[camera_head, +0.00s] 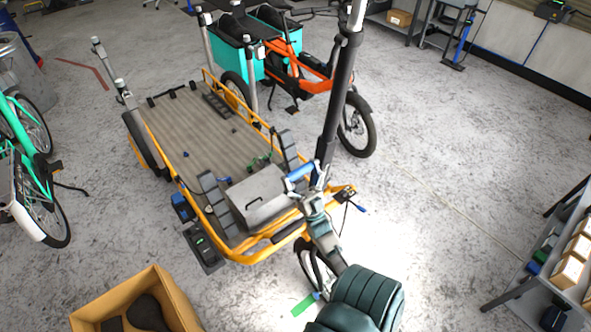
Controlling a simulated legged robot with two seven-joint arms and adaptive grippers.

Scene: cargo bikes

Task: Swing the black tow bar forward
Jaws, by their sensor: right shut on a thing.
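The black tow bar (336,95) stands nearly upright, slightly tilted, at the front right corner of a yellow-framed cargo trailer (262,255). Its top end reaches the upper edge of the view. My right gripper (317,182) is at the bar's lower end and is shut on it; the exact contact is partly hidden by the gripper. A blue handle-like part (300,172) shows right beside the gripper. My right arm comes in from the bottom. My left gripper is not in view.
A grey box (262,198) sits on the trailer's front deck. An orange cargo bike (312,80) stands close behind the bar. A green bike (30,165) is at left, an open cardboard box (170,290) at bottom left, and shelving (560,250) at right. Floor right of the bar is clear.

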